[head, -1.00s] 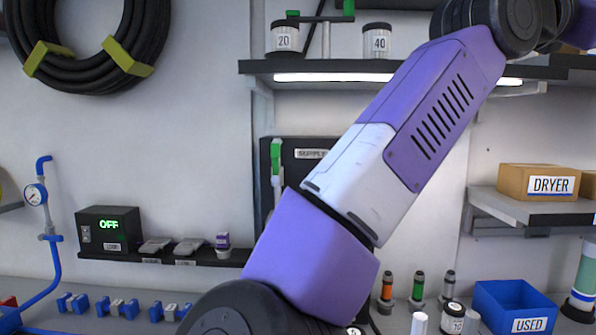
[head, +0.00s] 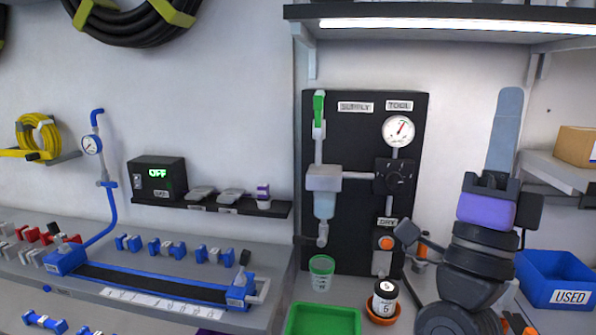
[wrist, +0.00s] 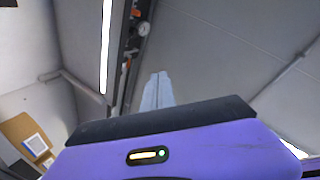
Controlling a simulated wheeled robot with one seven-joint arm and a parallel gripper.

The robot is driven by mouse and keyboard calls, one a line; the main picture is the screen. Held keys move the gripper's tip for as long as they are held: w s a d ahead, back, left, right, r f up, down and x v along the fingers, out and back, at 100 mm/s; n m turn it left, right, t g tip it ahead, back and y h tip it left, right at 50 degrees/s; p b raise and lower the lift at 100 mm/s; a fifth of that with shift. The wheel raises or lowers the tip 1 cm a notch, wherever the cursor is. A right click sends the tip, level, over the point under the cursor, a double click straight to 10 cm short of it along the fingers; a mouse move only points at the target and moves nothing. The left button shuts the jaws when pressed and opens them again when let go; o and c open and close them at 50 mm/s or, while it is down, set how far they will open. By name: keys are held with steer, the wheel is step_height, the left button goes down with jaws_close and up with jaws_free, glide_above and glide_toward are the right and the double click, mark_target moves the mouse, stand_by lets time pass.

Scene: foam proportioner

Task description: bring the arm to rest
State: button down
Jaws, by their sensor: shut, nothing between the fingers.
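My arm stands folded at the right of the head view, its dark and purple links stacked upright in front of the bench. My gripper (head: 509,92) points straight up at the top of it, beside the right edge of the black panel (head: 346,140). Its grey fingers are together with nothing between them. In the wrist view the gripper (wrist: 158,75) shows as two pale fingers side by side, closed, beyond the purple wrist housing.
A lit shelf (head: 450,22) runs above my gripper. A blue USED bin (head: 556,272) and a side shelf with a cardboard box (head: 576,146) are to the right. A black-and-white jar (head: 384,297), a green-lidded cup (head: 321,270) and a green tray (head: 322,320) stand left of my arm.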

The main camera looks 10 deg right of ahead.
steer(key=s+a+f+n+y, duration=0.2)
steer(key=s+f+n+y, duration=0.1)
steer(key=f+n+y, duration=0.6)
steer(key=s+a+f+n+t+y, duration=0.1)
steer(key=s+a+f+n+y, duration=0.15)
steer(key=f+n+y, duration=0.65)
steer(key=s+a+f+n+y, duration=0.35)
steer(key=f+n, duration=0.25)
steer(key=f, duration=0.6)
steer(key=s+f+g, duration=0.8)
steer(key=s+f, duration=0.9)
steer(key=s, duration=0.4)
steer(key=shift+s+n+g, duration=0.25)
steer(key=shift+n+g, duration=0.15)
